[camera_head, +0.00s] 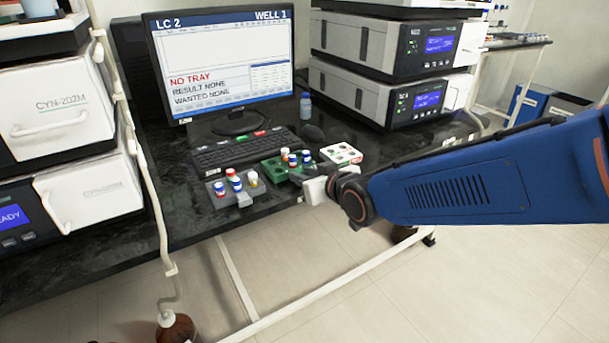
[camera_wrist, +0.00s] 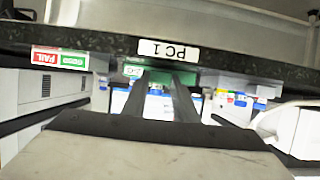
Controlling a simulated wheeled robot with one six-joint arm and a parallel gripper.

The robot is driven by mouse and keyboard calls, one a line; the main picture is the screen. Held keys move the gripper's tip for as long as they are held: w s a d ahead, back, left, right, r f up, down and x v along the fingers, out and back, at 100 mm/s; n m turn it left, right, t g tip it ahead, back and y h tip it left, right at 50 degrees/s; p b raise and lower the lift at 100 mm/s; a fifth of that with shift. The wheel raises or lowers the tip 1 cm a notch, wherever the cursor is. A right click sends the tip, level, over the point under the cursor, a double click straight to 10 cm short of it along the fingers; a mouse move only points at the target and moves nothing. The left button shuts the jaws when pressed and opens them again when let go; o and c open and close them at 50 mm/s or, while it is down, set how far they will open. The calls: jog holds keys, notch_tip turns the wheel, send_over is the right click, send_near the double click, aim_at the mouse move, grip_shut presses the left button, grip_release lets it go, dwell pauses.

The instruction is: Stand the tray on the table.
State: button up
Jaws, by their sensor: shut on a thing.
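The green tray (camera_head: 272,169) is near the front edge of the black table (camera_head: 185,222) in the head view, with several vials (camera_head: 293,159) with blue, red and white caps upright in it. My gripper (camera_head: 300,176) is shut on the tray's near right side. In the wrist view, which is upside down, the two dark fingers (camera_wrist: 166,82) meet the green tray (camera_wrist: 194,82), and vials show behind them. The fingers hide part of the tray. I cannot tell whether its underside touches the table.
A grey rack (camera_head: 243,199) with several vials stands just left of the tray. A white plate (camera_head: 342,154) with red and green marks lies to its right. Stacked instruments (camera_head: 385,95) stand at right.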

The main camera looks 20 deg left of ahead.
jog(key=o, duration=1.1)
jog(key=shift+r, duration=0.1)
jog(key=shift+v, duration=5.95)
jog(key=shift+d, duration=0.1)
